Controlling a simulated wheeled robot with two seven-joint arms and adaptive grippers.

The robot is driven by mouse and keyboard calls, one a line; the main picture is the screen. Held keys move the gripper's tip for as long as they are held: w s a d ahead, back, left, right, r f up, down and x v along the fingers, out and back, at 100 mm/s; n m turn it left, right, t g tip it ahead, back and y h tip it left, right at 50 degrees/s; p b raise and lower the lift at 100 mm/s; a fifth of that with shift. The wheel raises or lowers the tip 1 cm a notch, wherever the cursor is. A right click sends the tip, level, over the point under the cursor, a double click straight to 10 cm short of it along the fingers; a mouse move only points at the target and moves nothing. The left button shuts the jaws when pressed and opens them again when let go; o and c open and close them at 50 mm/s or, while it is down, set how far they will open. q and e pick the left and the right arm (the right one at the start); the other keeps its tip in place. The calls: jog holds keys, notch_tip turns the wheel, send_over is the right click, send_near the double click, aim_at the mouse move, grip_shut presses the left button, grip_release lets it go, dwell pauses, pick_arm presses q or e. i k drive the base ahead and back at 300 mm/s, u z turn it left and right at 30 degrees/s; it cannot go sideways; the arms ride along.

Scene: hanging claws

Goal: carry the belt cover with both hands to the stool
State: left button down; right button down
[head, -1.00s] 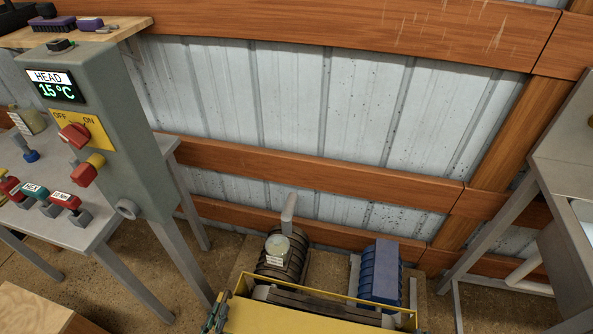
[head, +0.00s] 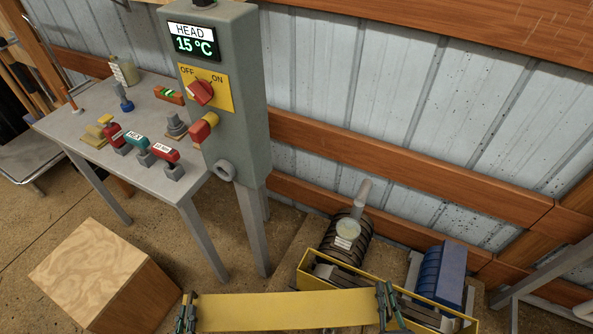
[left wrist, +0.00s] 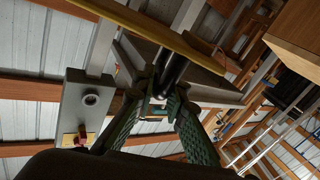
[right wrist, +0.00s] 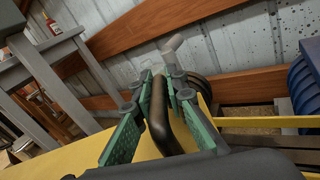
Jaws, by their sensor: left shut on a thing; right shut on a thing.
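The yellow belt cover (head: 285,309) is a long flat-faced piece at the bottom of the head view, roughly level. My left gripper (head: 187,312) is at its left end, shut on a black handle (left wrist: 173,68) in the left wrist view. My right gripper (head: 386,298) is at its right end, shut on a dark handle (right wrist: 158,112) in the right wrist view. The stool (head: 105,268), a wooden block with a pale plywood top, stands on the floor left of the cover and apart from it.
A machine with a yellow-edged belt trough (head: 450,318), a dark ribbed motor (head: 345,240) and a blue ribbed unit (head: 440,275) stands behind the cover. A grey control post (head: 225,120) and a grey table (head: 100,130) with tools stand beyond the stool.

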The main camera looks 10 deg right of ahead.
aim_at(90, 268)
jog(key=u, duration=1.45)
jog(key=i, duration=1.7)
jog(key=z, duration=0.05)
